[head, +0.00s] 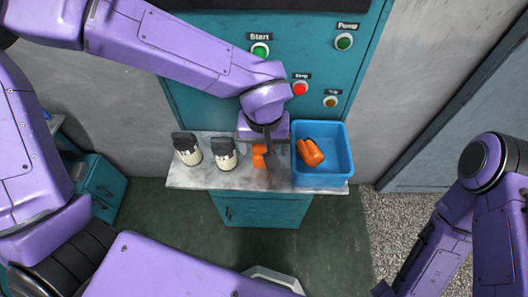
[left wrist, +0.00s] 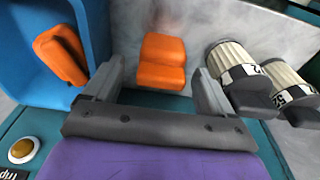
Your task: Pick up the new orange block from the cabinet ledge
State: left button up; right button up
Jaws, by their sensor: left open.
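The orange block (head: 259,157) lies on the grey cabinet ledge (head: 205,178), partly hidden by my gripper in the head view. In the left wrist view the whole block (left wrist: 162,62) shows, with a stepped shape. My left gripper (head: 267,150) is above the ledge at the block, pointing down. In the left wrist view its two fingers (left wrist: 157,85) are spread wide, with the block between and slightly beyond them. No contact with the block is visible. Another orange block (head: 311,153) leans inside the blue bin (head: 348,172). My right arm shows at the right; its jaw state is unclear.
Two cream-and-black ribbed cylinders (head: 187,150) (head: 225,154) stand on the ledge left of the block. The blue bin is close on the block's right. Behind is the teal panel (head: 205,100) with buttons, including a red one (head: 300,89).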

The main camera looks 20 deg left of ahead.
pick_arm(q)
jog(key=shift+f, duration=0.35)
jog(key=shift+s, duration=0.1)
jog(key=c, duration=1.2)
jog(key=shift+r, duration=0.15)
